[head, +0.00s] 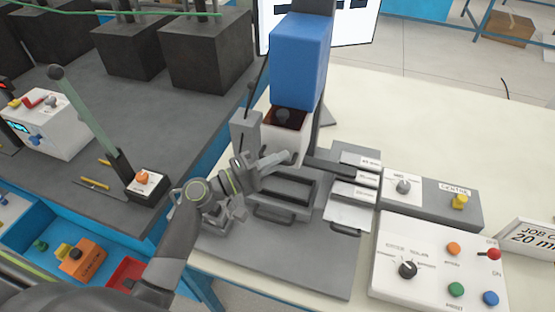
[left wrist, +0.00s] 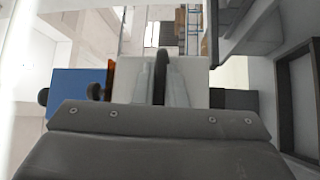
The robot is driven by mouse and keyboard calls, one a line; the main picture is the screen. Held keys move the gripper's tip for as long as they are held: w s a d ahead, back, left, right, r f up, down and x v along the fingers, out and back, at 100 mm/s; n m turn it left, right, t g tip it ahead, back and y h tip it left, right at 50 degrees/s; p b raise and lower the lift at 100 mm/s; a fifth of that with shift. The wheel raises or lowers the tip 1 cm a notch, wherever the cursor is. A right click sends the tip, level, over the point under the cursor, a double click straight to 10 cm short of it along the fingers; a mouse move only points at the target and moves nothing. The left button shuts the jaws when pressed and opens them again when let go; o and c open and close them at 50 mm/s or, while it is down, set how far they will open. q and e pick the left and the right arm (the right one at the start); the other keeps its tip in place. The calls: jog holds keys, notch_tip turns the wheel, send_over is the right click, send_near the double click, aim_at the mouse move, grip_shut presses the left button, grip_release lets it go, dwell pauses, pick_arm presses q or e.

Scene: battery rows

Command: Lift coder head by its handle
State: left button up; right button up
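The coder head (head: 284,143) is a white block with a dark red top and a black knob, below a blue housing (head: 300,60) on the bench machine. It also shows in the left wrist view (left wrist: 198,80), where its black handle (left wrist: 160,62) stands out toward me. My left gripper (head: 284,158) is at the front of the block. In the left wrist view its two fingers (left wrist: 160,85) lie close on both sides of the handle and look shut on it. The handle is hidden behind the fingers in the head view. My right gripper is not in view.
Below the head is a grey tray with a handle (head: 275,215). Grey plates with labels (head: 350,215) lie to its right. Control boxes (head: 440,265) with knobs and buttons stand at the right. A lever (head: 90,115) rises on the dark bench at left.

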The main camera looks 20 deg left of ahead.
aim_at(298, 140)
pick_arm(q)
grip_shut()
notch_tip(298, 140, up, 4)
jog(key=shift+r+p, duration=0.15)
jog(key=shift+p, duration=1.05)
jog(key=o, duration=0.5)
grip_release()
jog(key=shift+o, duration=0.2)
jog(key=shift+f, duration=0.2)
